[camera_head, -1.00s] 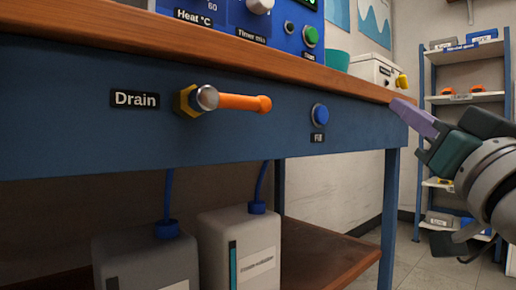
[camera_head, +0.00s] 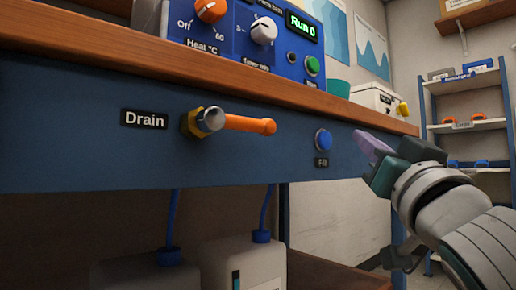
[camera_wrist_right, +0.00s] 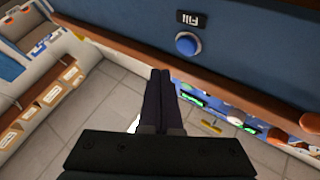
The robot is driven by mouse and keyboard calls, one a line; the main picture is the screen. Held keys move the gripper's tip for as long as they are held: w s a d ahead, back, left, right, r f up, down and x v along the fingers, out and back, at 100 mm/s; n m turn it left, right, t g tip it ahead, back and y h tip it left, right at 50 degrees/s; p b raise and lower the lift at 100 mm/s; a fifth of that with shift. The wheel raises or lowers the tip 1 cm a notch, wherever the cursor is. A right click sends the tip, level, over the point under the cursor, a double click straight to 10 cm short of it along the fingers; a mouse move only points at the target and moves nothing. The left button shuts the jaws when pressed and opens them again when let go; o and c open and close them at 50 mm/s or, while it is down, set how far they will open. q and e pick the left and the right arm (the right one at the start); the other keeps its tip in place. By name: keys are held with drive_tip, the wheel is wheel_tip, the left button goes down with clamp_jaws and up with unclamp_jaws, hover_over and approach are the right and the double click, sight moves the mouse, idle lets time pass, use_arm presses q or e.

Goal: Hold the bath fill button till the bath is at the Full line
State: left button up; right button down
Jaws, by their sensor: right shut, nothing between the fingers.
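The blue round Fill button (camera_head: 323,140) sits on the dark blue front panel of the bench, above its "Fill" label. It also shows in the right wrist view (camera_wrist_right: 187,44), up and to the right of my fingertips. My right gripper (camera_head: 361,140) is shut and empty, just right of the button in the head view and apart from it. In the right wrist view its fingers (camera_wrist_right: 160,75) lie together. The bath and its Full line are not visible. My left gripper is not in view.
An orange-handled Drain valve (camera_head: 235,122) sticks out left of the button. The wooden bench edge (camera_head: 200,75) runs above the panel. A blue control box (camera_head: 250,35) reading "Run 0" stands on top. White jugs (camera_head: 240,262) with blue tubes stand below.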

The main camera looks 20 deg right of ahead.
sight(331, 137)
drive_tip(key=shift+w+a+b, duration=0.25)
drive_tip(key=shift+w+a, duration=0.05)
drive_tip(key=shift+w, duration=0.4)
drive_tip(key=shift+w+a+b, duration=0.2)
drive_tip(key=shift+w+a, duration=0.05)
drive_tip(key=shift+w, duration=0.45)
idle(1.0)
drive_tip(key=shift+w+a, duration=0.2)
drive_tip(key=shift+w, duration=0.2)
drive_tip(key=shift+w+a+b, duration=0.15)
drive_tip(key=shift+w+b, duration=0.2)
drive_tip(key=shift+w, duration=0.05)
idle(4.8)
